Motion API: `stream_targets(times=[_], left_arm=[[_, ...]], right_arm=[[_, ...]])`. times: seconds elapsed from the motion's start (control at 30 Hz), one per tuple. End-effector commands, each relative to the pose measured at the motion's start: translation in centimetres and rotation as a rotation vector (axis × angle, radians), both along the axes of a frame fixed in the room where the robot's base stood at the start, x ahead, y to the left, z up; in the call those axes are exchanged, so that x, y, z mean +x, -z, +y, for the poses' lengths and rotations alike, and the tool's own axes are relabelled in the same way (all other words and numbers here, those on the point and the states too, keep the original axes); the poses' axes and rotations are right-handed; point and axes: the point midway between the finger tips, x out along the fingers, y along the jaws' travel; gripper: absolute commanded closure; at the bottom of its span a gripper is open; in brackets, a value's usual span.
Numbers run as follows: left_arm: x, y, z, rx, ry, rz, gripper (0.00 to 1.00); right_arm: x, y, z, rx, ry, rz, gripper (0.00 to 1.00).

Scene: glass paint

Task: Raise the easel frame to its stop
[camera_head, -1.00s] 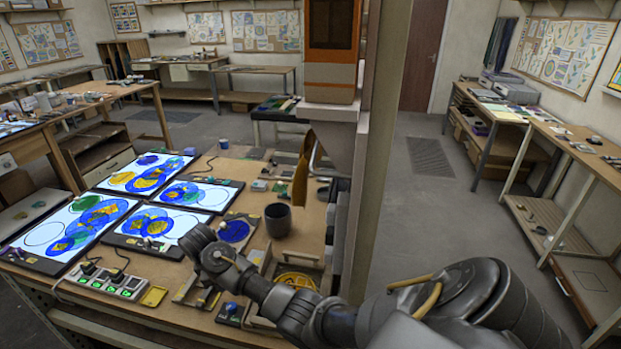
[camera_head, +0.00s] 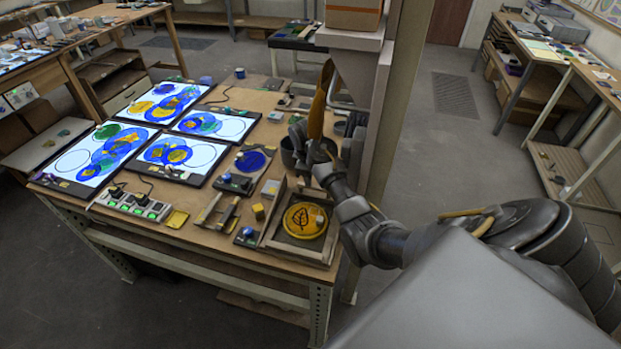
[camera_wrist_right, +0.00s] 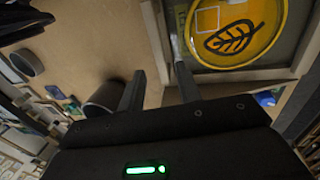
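The easel frame (camera_head: 268,228) is a wooden, tray-like surround at the table's front right. It looks flat or nearly flat; any slight tilt cannot be told. Inside it lies a round yellow glass disc (camera_head: 305,220) with a dark leaf drawing. In the right wrist view the frame's wooden edge (camera_wrist_right: 240,77) and the disc (camera_wrist_right: 235,35) are at upper right. My right gripper (camera_head: 313,157) is behind the frame, by the dark cup. In the wrist view its fingers (camera_wrist_right: 160,72) are apart with nothing between them, one close to the frame's corner; contact cannot be told. My left gripper is out of view.
A dark cup (camera_head: 287,153) stands beside my right gripper. Lit panels with blue glass (camera_head: 175,153), a power strip (camera_head: 130,206) and small blocks fill the left table.

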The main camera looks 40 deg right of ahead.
Motion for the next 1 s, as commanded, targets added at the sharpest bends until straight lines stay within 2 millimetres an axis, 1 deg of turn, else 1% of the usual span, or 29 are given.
stream_targets(times=[0.03, 0.1, 0.2, 0.3, 0.47, 0.67, 0.77, 0.93, 1.0], left_arm=[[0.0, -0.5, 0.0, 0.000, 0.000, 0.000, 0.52], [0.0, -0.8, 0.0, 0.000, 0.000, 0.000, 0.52], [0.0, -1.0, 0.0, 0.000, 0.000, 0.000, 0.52], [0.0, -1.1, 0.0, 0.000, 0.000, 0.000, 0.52], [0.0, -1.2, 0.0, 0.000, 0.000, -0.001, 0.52], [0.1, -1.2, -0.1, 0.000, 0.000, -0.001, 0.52], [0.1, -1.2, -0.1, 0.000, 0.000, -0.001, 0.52], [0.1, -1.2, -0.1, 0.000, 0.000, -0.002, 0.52], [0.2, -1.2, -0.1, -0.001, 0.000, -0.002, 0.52]], right_arm=[[0.1, 0.7, -0.1, 0.001, 0.000, 0.004, 0.66], [0.2, 1.9, -0.3, 0.001, -0.001, 0.004, 0.66], [0.4, 3.2, -0.5, 0.001, -0.001, 0.002, 0.66], [0.5, 4.1, -0.6, 0.001, 0.000, 0.002, 0.66], [0.6, 4.7, -0.7, 0.000, 0.000, 0.000, 0.66], [0.6, 4.8, -0.7, 0.001, 0.000, -0.001, 0.66], [0.6, 4.8, -0.7, 0.001, 0.000, -0.001, 0.76], [0.6, 4.7, -0.7, 0.000, -0.001, -0.001, 0.99], [0.6, 4.7, -0.7, 0.000, -0.001, -0.001, 1.00]])
